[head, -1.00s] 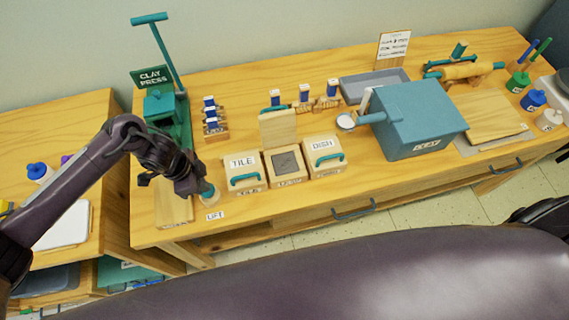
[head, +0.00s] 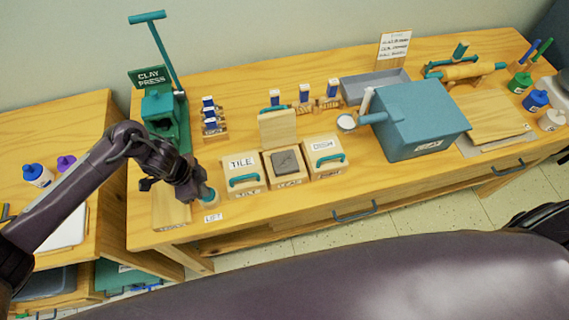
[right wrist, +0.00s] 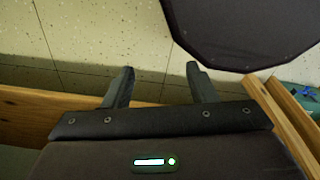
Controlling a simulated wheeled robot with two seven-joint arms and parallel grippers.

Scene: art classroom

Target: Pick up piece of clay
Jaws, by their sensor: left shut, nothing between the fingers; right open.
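A dark grey square slab (head: 287,162), which looks like the piece of clay, lies at the top of the middle wooden box (head: 288,182). The lid of this box stands upright behind it. My left gripper (head: 199,192) is shut and empty, with its tips at a round teal knob (head: 208,197) beside the "LIFT" label (head: 213,218). It is left of the "TILE" box, apart from the slab. Whether the tips touch the knob is hard to tell. My right gripper (right wrist: 160,70) is open and empty, with pale floor and a wooden edge behind it.
Closed boxes "TILE" (head: 243,182) and "DISH" (head: 325,164) flank the slab closely. The clay press (head: 165,118) stands behind my left arm. A large blue-grey box (head: 425,125) is to the right. Stamps (head: 305,98) stand behind the boxes.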

